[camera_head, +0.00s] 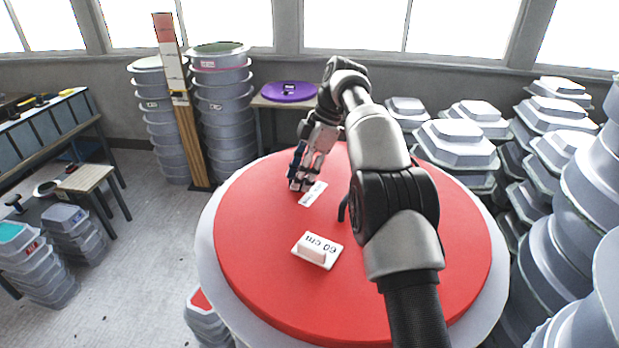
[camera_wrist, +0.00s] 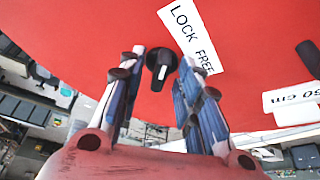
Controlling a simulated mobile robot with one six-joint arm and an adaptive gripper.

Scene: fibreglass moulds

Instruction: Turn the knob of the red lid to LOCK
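The red lid (camera_head: 265,245) is a large round disc lying on a grey drum-like mould. My gripper (camera_head: 301,184) reaches down at its far left part, beside a small white label (camera_head: 312,194). In the wrist view the black knob (camera_wrist: 158,62), with a white pointer mark, lies between the two fingertips of my gripper (camera_wrist: 163,60). The fingers are apart, with gaps seen on both sides of the knob. The label reading LOCK FREE (camera_wrist: 190,38) is right of the knob, LOCK at its upper end. The pointer mark runs roughly up-down in that view. The head view hides the knob behind my fingers.
Stacked grey moulds (camera_head: 455,145) crowd the right. A purple lid (camera_head: 289,91) rests on a table behind.

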